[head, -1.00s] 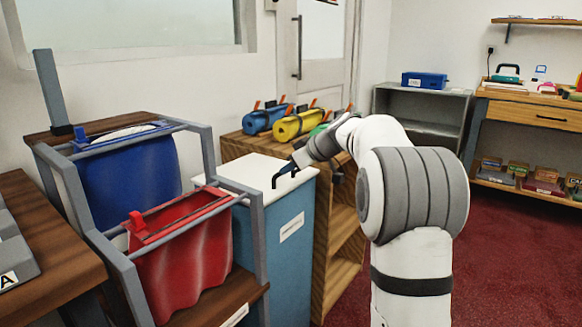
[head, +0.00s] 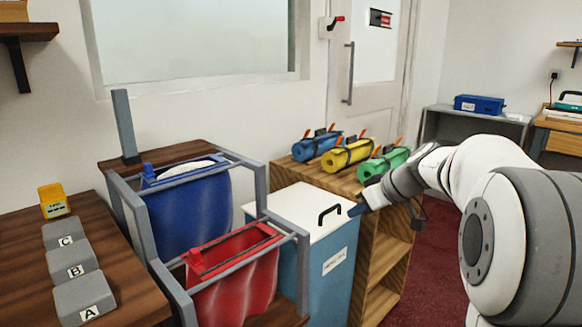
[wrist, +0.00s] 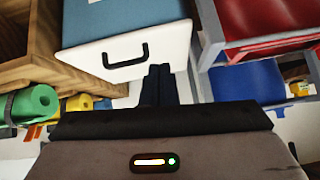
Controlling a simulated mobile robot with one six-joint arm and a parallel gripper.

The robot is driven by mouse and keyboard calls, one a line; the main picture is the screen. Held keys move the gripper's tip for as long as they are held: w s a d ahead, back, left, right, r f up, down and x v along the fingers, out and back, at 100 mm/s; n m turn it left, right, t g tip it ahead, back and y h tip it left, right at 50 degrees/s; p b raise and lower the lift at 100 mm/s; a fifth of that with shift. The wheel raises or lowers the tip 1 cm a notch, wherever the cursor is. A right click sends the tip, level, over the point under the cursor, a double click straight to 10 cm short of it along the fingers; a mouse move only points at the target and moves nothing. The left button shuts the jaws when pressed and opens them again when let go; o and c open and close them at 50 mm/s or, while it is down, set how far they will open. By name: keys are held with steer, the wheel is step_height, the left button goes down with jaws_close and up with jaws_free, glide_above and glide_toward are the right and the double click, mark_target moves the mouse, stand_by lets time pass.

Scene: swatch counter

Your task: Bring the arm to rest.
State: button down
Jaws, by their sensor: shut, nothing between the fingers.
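My gripper (head: 357,210) is shut and empty in the head view, at the right edge of the lid of a blue bin with a white top (head: 290,211). The bin's black handle (head: 329,214) stands just left of the fingertips, and I see a gap between them. In the wrist view the shut fingers (wrist: 159,84) point toward the white lid (wrist: 170,45), beside the black handle (wrist: 125,57). My arm reaches in from the right of the head view.
Rolled blue (head: 317,146), yellow (head: 348,154) and green (head: 383,165) bundles lie on a wooden shelf unit behind the bin. A frame with blue (head: 190,215) and red (head: 232,277) fabric bags stands left. Grey lettered blocks (head: 84,299) sit on the left table. Red floor is open at right.

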steer(key=s+a+r+m+g+h+p, duration=0.1)
steer(key=s+r+m+h+p, duration=0.1)
steer(key=s+r+p, duration=0.3)
steer(key=s+a+r+m+g+h+p, duration=0.1)
steer(key=s+r+p, duration=0.5)
steer(key=s+p, duration=0.6)
steer(key=s+a+r+m+g+h+p, duration=0.1)
steer(key=s+a+r+m+h+p, duration=0.1)
steer(key=s+r+p, duration=0.4)
steer(key=s+m+h+p, duration=0.1)
steer(key=s+m+p, duration=0.1)
steer(key=s, duration=0.3)
steer(key=shift+s+a+g+p, duration=0.15)
steer(key=shift+s+g+p, duration=0.2)
steer(key=shift+p, duration=0.3)
